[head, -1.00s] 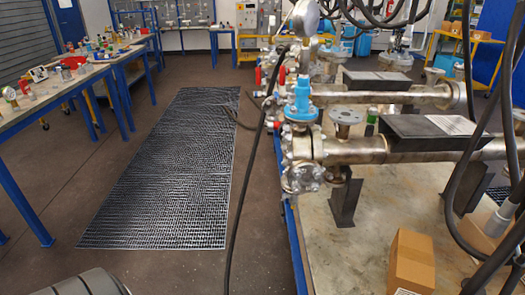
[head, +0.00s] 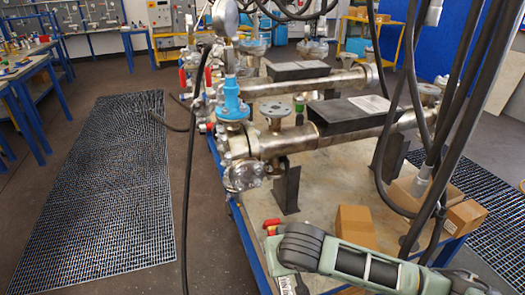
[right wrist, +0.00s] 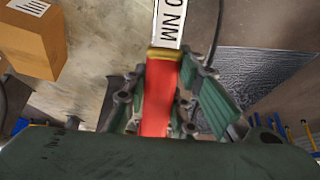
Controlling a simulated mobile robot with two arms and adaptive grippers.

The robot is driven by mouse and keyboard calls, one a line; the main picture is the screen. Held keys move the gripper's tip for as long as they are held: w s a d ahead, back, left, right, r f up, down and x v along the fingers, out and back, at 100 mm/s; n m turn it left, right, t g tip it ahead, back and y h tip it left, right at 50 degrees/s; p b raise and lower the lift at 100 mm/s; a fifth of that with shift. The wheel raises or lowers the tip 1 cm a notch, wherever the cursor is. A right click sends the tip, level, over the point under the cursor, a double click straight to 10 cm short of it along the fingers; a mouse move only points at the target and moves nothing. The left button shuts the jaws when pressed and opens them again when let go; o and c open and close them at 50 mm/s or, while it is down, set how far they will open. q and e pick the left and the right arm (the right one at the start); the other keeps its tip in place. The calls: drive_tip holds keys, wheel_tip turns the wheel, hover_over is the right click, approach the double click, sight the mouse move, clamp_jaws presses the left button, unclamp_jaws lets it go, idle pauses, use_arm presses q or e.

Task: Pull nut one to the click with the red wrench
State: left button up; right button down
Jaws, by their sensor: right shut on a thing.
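The red wrench (right wrist: 158,100) has a red handle with a brass-coloured band and a white scale plate reading "0 NM". My right gripper (right wrist: 160,112) is shut around its handle in the right wrist view. In the head view, the red handle end (head: 271,223) shows beside my right arm, low over the bench's near edge; the wrench's far end is hidden. The flanged pipe (head: 275,141) lies across the bench, with a bolted flange (head: 242,172) at its left end, apart from the wrench. I cannot tell which nut is nut one. My left gripper is not in view.
A cardboard box (head: 356,226) stands on the bench behind my right arm. Dark cables (head: 402,150) hang down at the right. A blue valve (head: 231,100) rises above the pipe. A floor grating (head: 100,190) lies in the open aisle at the left.

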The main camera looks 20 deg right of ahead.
drive_tip(key=w+r+t, duration=0.2)
drive_tip(key=r, duration=0.1)
drive_tip(key=w+r+t+p, duration=0.1)
drive_tip(key=w+r+t, duration=0.1)
drive_tip(key=w+r, duration=0.1)
drive_tip(key=w+d+r+t, duration=0.1)
drive_tip(key=w+r+t, duration=0.1)
drive_tip(key=w+r, duration=0.1)
drive_tip(key=shift+w+r, duration=0.2)
drive_tip(key=shift+r, duration=0.15)
drive_tip(key=w+r+t+p, duration=0.1)
drive_tip(key=w+r+t, duration=0.2)
drive_tip(key=r, duration=0.4)
drive_tip(key=w+r+n+t+y+p, duration=0.1)
drive_tip(key=w+r+t, duration=0.2)
drive_tip(key=w+r, duration=0.3)
drive_tip(key=shift+d+r, duration=0.4)
drive_tip(key=shift+r, duration=0.1)
drive_tip(key=shift+w, duration=1.3)
